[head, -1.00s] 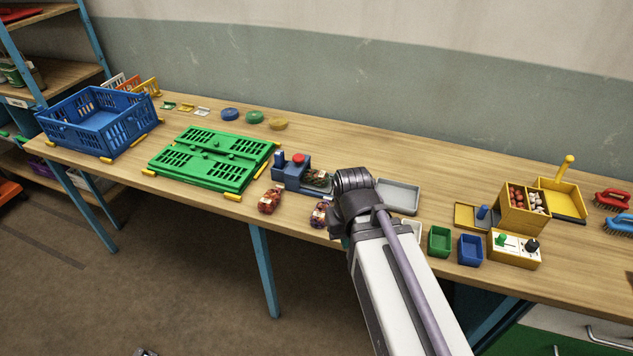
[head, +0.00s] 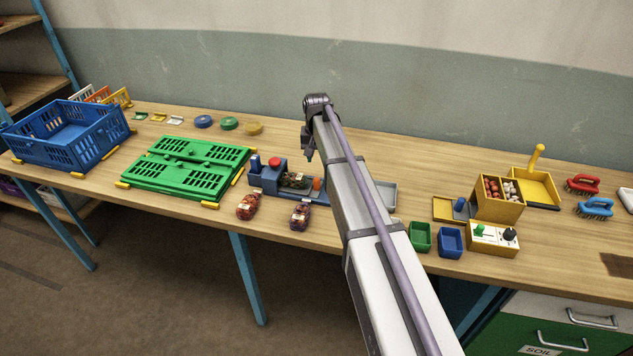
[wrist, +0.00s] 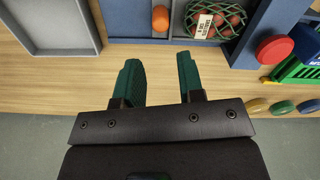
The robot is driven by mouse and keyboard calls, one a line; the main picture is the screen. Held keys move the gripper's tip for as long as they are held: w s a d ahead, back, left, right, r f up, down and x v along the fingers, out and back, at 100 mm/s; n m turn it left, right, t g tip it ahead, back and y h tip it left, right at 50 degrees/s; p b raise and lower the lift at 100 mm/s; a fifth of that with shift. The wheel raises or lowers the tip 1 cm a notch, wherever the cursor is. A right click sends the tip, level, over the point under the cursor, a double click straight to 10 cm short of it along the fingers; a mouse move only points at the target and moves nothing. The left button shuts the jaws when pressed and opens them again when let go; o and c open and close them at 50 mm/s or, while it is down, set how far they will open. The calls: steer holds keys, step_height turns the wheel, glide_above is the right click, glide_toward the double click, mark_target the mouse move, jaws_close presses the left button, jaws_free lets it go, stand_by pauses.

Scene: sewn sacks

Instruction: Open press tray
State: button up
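The blue press (head: 268,180) stands on the bench with a red button (head: 274,162) on top. Its tray part holds a netted sack with a paper tag (wrist: 206,24). An orange knob (head: 317,184) stands at its right end, and the knob (wrist: 160,18) shows at the top of the wrist view. My gripper (wrist: 160,66) is open and empty, its green fingers apart over bare wood. The knob lies beyond the fingertips, roughly in line with the gap. In the head view my gripper (head: 309,157) hangs behind the press, partly hidden by my arm.
Two filled net sacks (head: 248,205) (head: 300,215) lie in front of the press. A grey tray (wrist: 52,25) is beside it. A green folded crate (head: 188,168) and blue crate (head: 75,132) are left. Green and blue bins (head: 450,242) are right. Coloured discs (head: 229,123) lie behind.

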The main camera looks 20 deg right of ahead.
mark_target(317, 179)
step_height(317, 179, down, 10)
steer(key=b, duration=0.9)
steer(key=shift+f, duration=0.15)
jaws_close()
